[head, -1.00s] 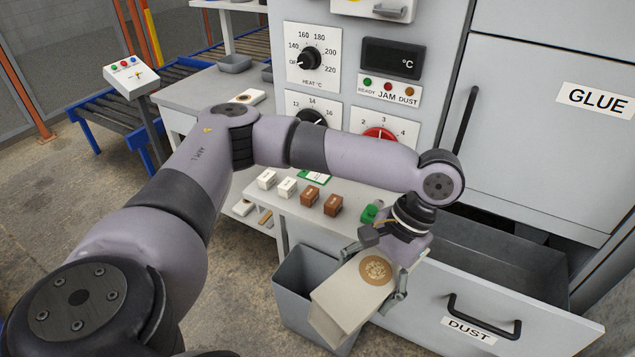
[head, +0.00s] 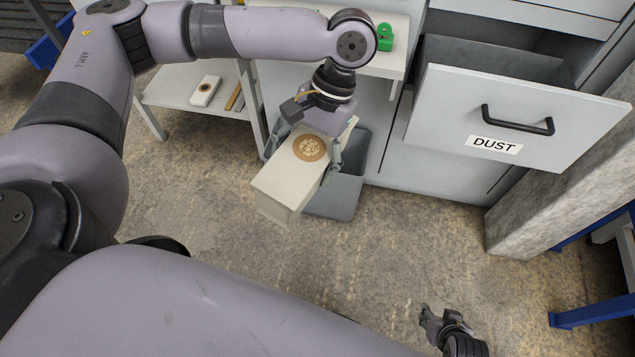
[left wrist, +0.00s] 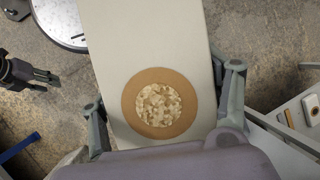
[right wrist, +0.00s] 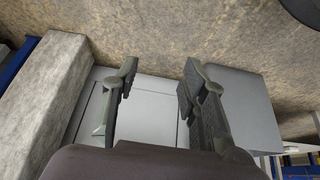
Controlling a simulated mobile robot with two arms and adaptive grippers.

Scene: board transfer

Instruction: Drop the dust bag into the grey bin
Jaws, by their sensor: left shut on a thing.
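The dust bag (head: 282,188) is a long pale box-like bag with a tan ring around a speckled round opening. My left gripper (head: 304,150) is shut on its near-ring end, one finger on each side. In the left wrist view the bag (left wrist: 150,45) fills the middle between the fingers. The grey bin (head: 343,192) stands on the floor beneath and behind the bag. The bag covers the bin's left front part, and its free end sticks out past the bin toward me. The exact height above the rim is unclear. My right gripper (right wrist: 157,85) is open and empty, low at the head view's bottom right (head: 432,322).
The pulled-out DUST drawer (head: 520,110) juts out right of the bin. A shelf table (head: 180,88) stands left, with a green item (head: 386,38) on its upper top. A concrete pillar (head: 560,190) is at right. The floor in front is clear.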

